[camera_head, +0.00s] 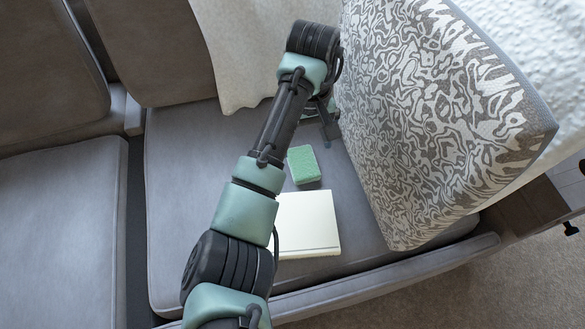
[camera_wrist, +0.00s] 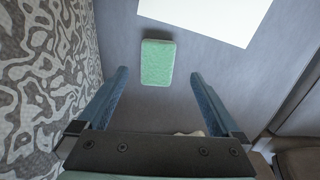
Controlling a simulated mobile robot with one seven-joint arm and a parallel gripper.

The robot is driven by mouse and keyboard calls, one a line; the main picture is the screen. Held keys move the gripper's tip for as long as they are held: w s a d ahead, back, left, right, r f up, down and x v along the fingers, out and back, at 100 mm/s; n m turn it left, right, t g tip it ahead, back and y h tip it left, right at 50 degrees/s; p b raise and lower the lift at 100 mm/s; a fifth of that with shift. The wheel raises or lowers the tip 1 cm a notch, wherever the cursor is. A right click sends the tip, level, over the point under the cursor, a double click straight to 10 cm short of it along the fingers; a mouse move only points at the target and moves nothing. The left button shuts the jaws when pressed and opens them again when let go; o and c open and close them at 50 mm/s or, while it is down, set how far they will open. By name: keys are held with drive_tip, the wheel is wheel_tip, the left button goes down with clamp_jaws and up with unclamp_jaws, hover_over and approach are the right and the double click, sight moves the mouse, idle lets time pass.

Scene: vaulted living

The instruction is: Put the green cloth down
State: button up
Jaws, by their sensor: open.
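The green cloth (camera_head: 303,165) looks like a small, thick green block. It lies flat on the grey sofa seat, beside the patterned cushion and just behind a white flat item. In the wrist view the green cloth (camera_wrist: 157,62) shows whole, beyond and between my two blue fingers. My gripper (camera_head: 328,122) is open and empty, with its fingers apart from the cloth. The wrist view shows the open gripper (camera_wrist: 164,74) with the fingers spread wider than the cloth. In the head view my wrist partly hides the fingers.
The white flat item (camera_head: 310,225) lies on the seat, partly behind my arm. A large patterned cushion (camera_head: 430,120) leans on the right, close to my gripper. A cream throw (camera_head: 240,50) hangs over the backrest. The left seat cushion (camera_head: 60,235) is clear.

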drive_tip(key=b, duration=0.2)
hover_over(306, 171)
wheel_tip(306, 171, down, 5)
drive_tip(key=shift+w+a+r, duration=0.1)
drive_tip(key=shift+w+a, duration=0.05)
wheel_tip(306, 171, down, 5)
drive_tip(key=b, duration=0.3)
drive_tip(key=shift+f+b, duration=0.2)
drive_tip(key=shift+b, duration=0.15)
drive_tip(key=shift+r, duration=0.1)
